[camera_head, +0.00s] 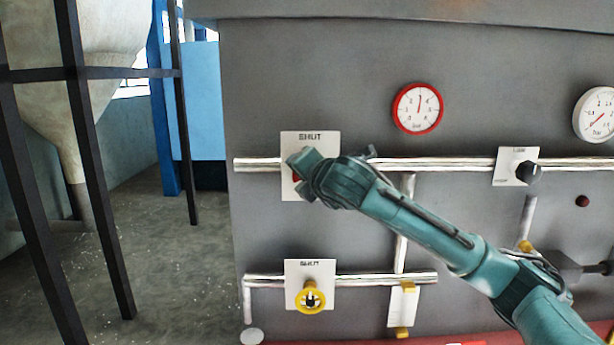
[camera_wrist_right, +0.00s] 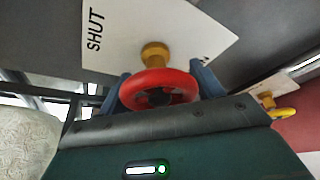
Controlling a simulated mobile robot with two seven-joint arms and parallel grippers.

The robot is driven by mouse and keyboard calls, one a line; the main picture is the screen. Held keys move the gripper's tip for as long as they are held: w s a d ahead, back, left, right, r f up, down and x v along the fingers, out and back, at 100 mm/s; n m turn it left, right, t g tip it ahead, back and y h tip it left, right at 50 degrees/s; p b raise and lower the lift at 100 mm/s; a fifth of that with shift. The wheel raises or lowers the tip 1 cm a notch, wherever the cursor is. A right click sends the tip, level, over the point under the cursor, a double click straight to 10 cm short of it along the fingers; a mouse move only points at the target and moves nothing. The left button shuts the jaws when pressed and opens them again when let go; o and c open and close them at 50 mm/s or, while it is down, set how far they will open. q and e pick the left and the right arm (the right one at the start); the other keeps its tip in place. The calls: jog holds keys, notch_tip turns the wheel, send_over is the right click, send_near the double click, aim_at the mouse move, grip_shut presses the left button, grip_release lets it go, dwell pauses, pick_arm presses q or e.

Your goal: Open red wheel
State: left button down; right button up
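The red wheel (camera_wrist_right: 160,79) sits on a brass-coloured stem in front of a white plate (camera_wrist_right: 100,42) marked SHUT. In the head view only a bit of red (camera_head: 296,178) shows beside my right gripper (camera_head: 304,163), which hides the rest against the upper SHUT plate (camera_head: 318,139). In the right wrist view the two blue fingers of my right gripper (camera_wrist_right: 164,84) stand on either side of the wheel, close to its rim. I cannot tell whether they press on it. My left gripper is not in view.
A yellow wheel (camera_head: 311,297) on a second SHUT plate is below. A red-rimmed gauge (camera_head: 418,108), a white gauge (camera_head: 597,114) and a black knob (camera_head: 528,172) are on the grey panel. Pipes (camera_head: 462,164) run along it. Dark posts (camera_head: 186,130) stand at the left.

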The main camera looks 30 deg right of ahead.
jog(key=o, duration=0.4)
jog(key=b+v, duration=0.2)
jog(key=v, duration=1.1)
jog(key=shift+a, duration=0.1)
